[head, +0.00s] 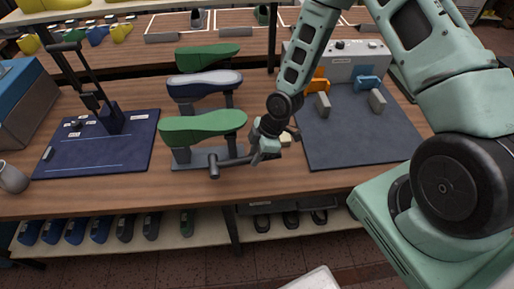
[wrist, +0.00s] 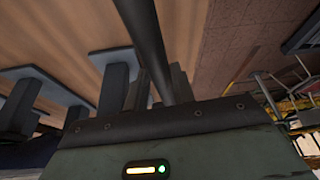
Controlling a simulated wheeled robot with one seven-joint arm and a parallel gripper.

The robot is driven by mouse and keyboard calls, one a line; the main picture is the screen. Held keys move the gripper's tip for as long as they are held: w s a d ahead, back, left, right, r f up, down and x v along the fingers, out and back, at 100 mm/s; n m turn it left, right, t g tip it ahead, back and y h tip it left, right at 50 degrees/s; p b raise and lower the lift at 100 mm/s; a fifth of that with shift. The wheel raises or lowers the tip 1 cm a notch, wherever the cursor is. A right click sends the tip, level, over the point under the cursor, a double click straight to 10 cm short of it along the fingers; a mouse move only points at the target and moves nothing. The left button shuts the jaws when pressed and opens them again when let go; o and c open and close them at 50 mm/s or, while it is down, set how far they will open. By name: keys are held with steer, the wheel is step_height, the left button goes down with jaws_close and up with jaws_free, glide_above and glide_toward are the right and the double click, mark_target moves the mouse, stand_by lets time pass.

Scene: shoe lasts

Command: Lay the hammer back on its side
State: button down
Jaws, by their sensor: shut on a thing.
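The hammer (head: 213,166) has a dark cylindrical head and a dark handle. My gripper (head: 266,147) is shut on the handle, near the middle front of the bench. The head points left in the head view and stands upright, with the handle running roughly level to the right into the jaws. I cannot tell whether the head touches the bench top. In the wrist view the handle (wrist: 148,40) runs as a dark rod up from between the jaws (wrist: 165,92). The hammer's head is outside that view.
Shoe lasts on a grey stand (head: 185,163), a green one (head: 204,127) in front, stand just behind the hammer. A blue mat (head: 80,160) lies left, a dark grey mat (head: 350,135) right. The wooden bench (head: 120,197) is clear along its front edge.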

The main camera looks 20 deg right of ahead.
steer(key=shift+f+b, duration=2.65)
steer(key=shift+f, duration=0.95)
steer(key=c, duration=1.1)
jaws_free()
steer(key=v, duration=1.7)
steer(key=shift+r, duration=0.25)
steer(key=shift+a+b, duration=0.1)
steer(key=shift+b, duration=0.2)
steer(key=s+a+r+m+h+b, duration=0.1)
steer(key=s+a+r+m, duration=0.1)
steer(key=s, duration=0.4)
steer(key=s+a+r+m+h+b, duration=0.1)
steer(key=s+a+r+m+b, duration=0.1)
steer(key=s+a, duration=0.4)
steer(key=s+a+r+m+g+h+b, duration=0.1)
steer(key=s+a+r+m+b, duration=0.1)
steer(key=s, duration=0.6)
steer(key=shift+a+r+m+h, duration=0.4)
steer(key=shift+a+r+m, duration=0.5)
steer(key=shift+a+r, duration=0.4)
